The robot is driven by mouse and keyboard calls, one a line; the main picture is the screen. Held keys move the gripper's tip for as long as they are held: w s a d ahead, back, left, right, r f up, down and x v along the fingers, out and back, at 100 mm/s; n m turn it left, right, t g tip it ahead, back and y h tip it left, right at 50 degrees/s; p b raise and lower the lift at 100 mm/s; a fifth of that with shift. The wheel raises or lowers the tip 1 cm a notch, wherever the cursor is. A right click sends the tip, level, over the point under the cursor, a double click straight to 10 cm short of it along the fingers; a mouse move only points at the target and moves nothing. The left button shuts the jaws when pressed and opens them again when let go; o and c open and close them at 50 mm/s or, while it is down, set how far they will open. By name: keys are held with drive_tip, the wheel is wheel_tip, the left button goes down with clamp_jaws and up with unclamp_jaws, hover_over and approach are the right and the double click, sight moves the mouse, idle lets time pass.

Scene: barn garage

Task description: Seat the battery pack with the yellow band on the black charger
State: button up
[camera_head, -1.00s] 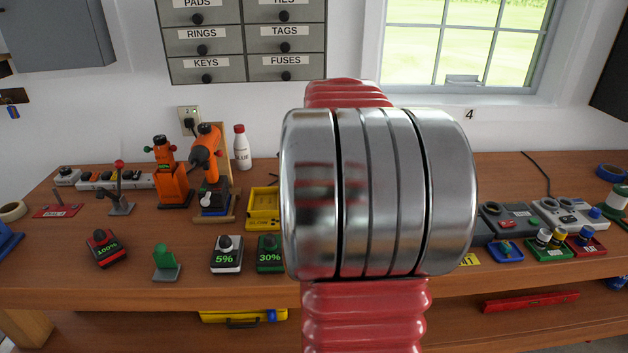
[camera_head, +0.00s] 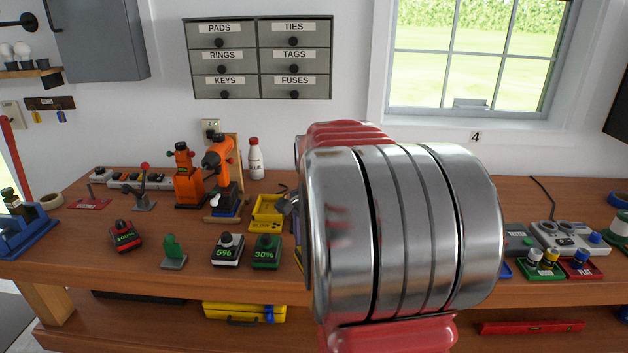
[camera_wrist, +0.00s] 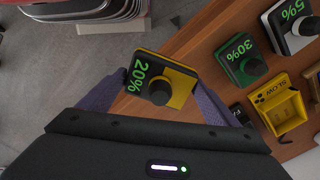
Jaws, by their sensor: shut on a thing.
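In the wrist view my gripper (camera_wrist: 160,82) is shut on the battery pack with the yellow band (camera_wrist: 180,86), which reads 20% and has a dark knob. The pack appears held above the floor and bench edge. In the head view my arm covers most of the gripper and pack. A small black unit (camera_wrist: 239,113), partly hidden by a finger, sits beside the yellow SLOW charger (camera_wrist: 274,122); I cannot tell if it is the black charger. A dark grey unit (camera_head: 517,241) stands on the bench at right, partly behind my arm.
Other packs stand along the front of the bench: red (camera_head: 124,237), white 5% (camera_head: 227,251) and green 30% (camera_head: 266,252). A green piece on a grey base (camera_head: 173,252), an orange drill (camera_head: 218,158) and a white bottle (camera_head: 254,160) are nearby.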

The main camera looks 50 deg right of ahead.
drive_tip(key=w+a+f+n, duration=0.4)
drive_tip(key=w+a+n, duration=0.2)
drive_tip(key=a, duration=0.3)
drive_tip(key=w+a+f+n, duration=0.4)
drive_tip(key=w+a+n, duration=0.2)
drive_tip(key=a, duration=0.4)
drive_tip(key=w+a+f+n, duration=0.4)
drive_tip(key=w+a+n, duration=0.2)
drive_tip(key=a, duration=0.4)
drive_tip(key=shift+w+a+f+n, duration=0.15)
drive_tip(key=shift+a+f+n, duration=0.1)
drive_tip(key=shift+n, duration=0.65)
